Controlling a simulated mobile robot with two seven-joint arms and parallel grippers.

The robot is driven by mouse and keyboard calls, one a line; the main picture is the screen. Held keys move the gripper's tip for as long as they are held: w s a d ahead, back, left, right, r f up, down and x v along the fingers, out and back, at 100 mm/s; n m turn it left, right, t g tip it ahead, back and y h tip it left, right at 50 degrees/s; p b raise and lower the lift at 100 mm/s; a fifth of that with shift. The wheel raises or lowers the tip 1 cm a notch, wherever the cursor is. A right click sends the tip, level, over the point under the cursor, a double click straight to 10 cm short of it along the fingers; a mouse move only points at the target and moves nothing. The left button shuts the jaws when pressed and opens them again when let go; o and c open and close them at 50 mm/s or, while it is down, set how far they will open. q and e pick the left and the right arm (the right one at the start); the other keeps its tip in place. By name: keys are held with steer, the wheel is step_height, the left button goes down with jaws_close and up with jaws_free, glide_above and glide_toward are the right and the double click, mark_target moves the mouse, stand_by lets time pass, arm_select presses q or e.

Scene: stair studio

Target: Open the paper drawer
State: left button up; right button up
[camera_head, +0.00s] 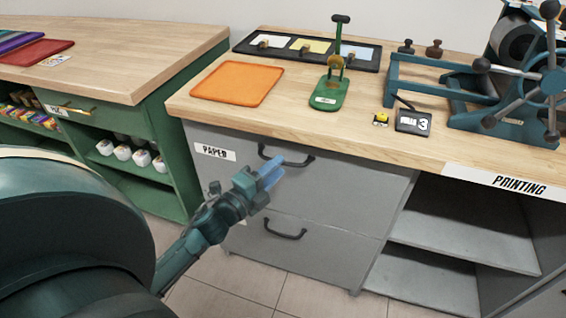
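The paper drawer (340,185) is the upper grey drawer front, with a white "PAPER" label (214,152) at its left. It looks shut, flush with the cabinet. Its dark curved handle (299,162) is near the top of the front. My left gripper (270,176) reaches in from the lower left, its bluish fingertips just below the left part of the handle in the picture. I cannot tell if they touch the handle or how far apart the fingers are. My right gripper is not in view.
A lower drawer with a handle (284,229) sits below. Open grey shelves (460,235) are to the right. A wooden worktop (300,112) carries an orange tray (237,84), a green stand (329,95) and a press (520,80). Tiled floor (235,280) shows in front.

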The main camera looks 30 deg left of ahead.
arm_select(q)
steer(key=shift+w+d+r, duration=0.1)
steer(key=shift+w+d, duration=0.05)
steer(key=shift+w, duration=0.65)
steer(key=shift+w+d, duration=0.1)
steer(key=shift+w, duration=0.7)
jaws_close()
